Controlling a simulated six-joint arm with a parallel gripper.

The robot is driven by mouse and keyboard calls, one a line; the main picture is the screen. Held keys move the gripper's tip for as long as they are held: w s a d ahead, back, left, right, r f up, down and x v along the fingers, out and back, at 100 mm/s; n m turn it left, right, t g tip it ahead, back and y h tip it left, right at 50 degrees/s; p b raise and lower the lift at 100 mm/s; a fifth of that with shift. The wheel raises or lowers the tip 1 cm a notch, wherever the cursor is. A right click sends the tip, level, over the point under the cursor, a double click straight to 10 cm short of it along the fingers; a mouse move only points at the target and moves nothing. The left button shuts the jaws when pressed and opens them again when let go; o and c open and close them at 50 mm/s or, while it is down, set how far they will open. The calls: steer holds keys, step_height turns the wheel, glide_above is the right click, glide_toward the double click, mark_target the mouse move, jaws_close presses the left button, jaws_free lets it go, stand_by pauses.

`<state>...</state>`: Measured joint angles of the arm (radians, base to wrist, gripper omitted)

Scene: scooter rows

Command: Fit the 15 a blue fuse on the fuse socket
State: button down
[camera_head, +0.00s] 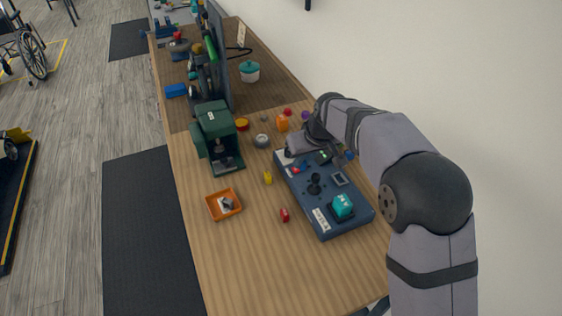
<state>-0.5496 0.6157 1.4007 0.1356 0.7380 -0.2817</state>
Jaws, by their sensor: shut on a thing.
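My gripper (322,157) hangs low over the back part of a dark blue board (327,222) on the wooden bench. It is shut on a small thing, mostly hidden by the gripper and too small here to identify. Small blue and red parts (297,170) show on the board's back left corner, beside the gripper. I cannot tell whether one of them is the 15 A blue fuse. A light-framed square part (339,179) and a black knobbed part (314,184) are on the board. The fuse socket cannot be told apart for certain.
A teal block (342,206) sits on the board's front. A red piece (285,215), yellow piece (268,177), orange tray (213,206) and green machine (216,136) stand to the left. Small orange and red items (282,123) lie behind. The bench's front (262,280) is clear.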

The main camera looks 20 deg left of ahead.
steer(key=w+d+p, duration=0.1)
steer(key=w+d, duration=0.4)
steer(key=d, duration=0.6)
steer(key=shift+w+p, duration=0.25)
steer(key=shift+p, duration=0.15)
steer(key=shift+f, duration=0.1)
steer(key=shift+f+b, duration=1.95)
steer(key=shift+f, duration=0.7)
steer(key=shift+f+b, duration=0.4)
steer(key=c, duration=1.3)
jaws_free()
steer(key=shift+o, duration=0.2)
steer(key=shift+r, duration=0.1)
